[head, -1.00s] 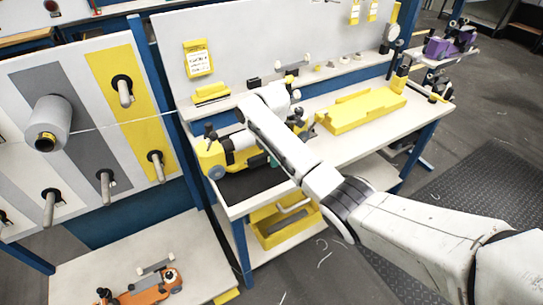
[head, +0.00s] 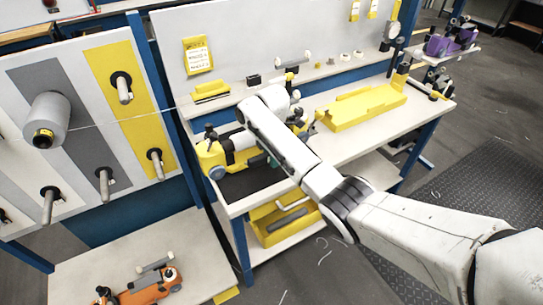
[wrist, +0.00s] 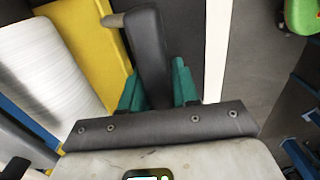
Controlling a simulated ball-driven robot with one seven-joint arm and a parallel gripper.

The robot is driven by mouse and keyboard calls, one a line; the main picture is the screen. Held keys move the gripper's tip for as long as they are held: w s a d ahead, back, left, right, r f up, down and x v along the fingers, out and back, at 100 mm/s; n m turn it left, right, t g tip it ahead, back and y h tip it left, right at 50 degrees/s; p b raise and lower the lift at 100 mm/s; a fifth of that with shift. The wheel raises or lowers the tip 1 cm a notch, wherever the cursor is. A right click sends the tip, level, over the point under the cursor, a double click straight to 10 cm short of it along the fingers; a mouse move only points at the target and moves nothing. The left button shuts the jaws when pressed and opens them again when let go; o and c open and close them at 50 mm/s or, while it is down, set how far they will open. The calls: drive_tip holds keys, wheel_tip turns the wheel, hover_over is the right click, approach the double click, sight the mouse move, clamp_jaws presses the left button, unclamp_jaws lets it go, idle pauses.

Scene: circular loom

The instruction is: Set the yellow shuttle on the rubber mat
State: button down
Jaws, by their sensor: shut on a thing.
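The yellow shuttle (head: 210,157) is at the near left end of the bench, with a pale spool (head: 243,141) in it. The spool also shows in the wrist view (wrist: 42,65), beside the yellow body (wrist: 92,45). My gripper (wrist: 157,88) has its teal fingers shut on the shuttle's dark grey handle (wrist: 150,55). In the head view my arm hides most of the gripper and the shuttle's right part. The dark rubber mat (head: 255,182) lies on the bench just under and in front of the shuttle. I cannot tell whether the shuttle touches it.
A yellow tray (head: 360,107) stands on the bench to the right. A yellow bin (head: 285,232) is below the bench. An orange shuttle (head: 150,290) lies on a low table at front left. A peg panel with a grey spool (head: 47,118) stands at left.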

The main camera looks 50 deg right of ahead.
idle(0.4)
drive_tip(key=c, duration=0.8)
unclamp_jaws()
drive_tip(key=shift+o, duration=0.2)
drive_tip(key=shift+f, duration=0.2)
wheel_tip(320, 180, up, 11)
